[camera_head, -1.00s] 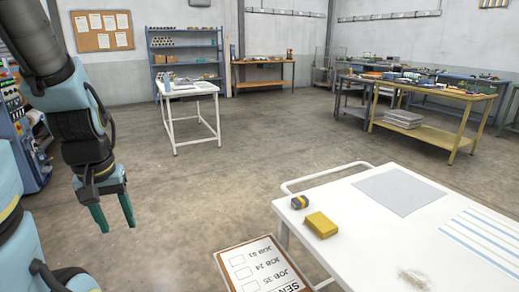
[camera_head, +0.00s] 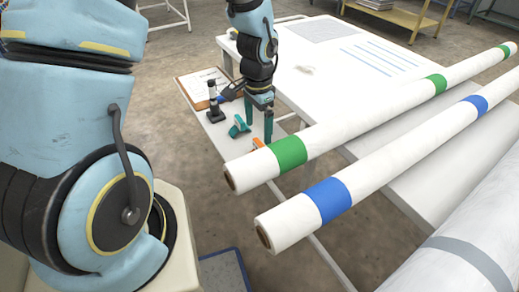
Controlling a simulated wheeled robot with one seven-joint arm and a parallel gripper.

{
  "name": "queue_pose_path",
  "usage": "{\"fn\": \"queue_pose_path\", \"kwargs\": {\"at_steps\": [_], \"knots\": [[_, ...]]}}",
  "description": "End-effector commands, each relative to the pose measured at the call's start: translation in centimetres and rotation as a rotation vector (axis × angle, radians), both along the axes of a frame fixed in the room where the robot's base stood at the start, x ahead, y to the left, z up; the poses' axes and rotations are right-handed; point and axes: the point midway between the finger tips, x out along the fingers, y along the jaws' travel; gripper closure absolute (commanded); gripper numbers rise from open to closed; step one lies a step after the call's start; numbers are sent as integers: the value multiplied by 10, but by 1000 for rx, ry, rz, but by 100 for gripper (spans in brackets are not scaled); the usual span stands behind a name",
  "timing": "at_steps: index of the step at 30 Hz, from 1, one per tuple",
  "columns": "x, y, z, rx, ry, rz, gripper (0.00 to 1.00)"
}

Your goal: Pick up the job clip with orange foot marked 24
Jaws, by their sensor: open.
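A small orange piece (camera_head: 258,143) shows on the white side shelf, at the near end of the roll with the green band. It may be the orange foot of a job clip. The roll hides part of it, and no number 24 is readable. A teal clip-like piece (camera_head: 239,127) lies just left of it, and I cannot tell its marking.
A black upright tool (camera_head: 214,106) and a blue item (camera_head: 232,90) stand left of my gripper, by a clipboard (camera_head: 190,84). Rolls with a green band (camera_head: 287,153) and a blue band (camera_head: 328,200) lie close on the right. A white table (camera_head: 335,80) is behind.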

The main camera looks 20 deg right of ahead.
Motion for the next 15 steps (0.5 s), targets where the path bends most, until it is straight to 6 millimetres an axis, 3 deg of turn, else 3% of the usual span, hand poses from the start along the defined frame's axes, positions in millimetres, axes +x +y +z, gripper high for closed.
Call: {"fn": "queue_pose_path", "kwargs": {"at_steps": [8,15], "knots": [[-2,0,-22,2,0,-1,0],[-6,-1,-56,2,0,2,0]]}}
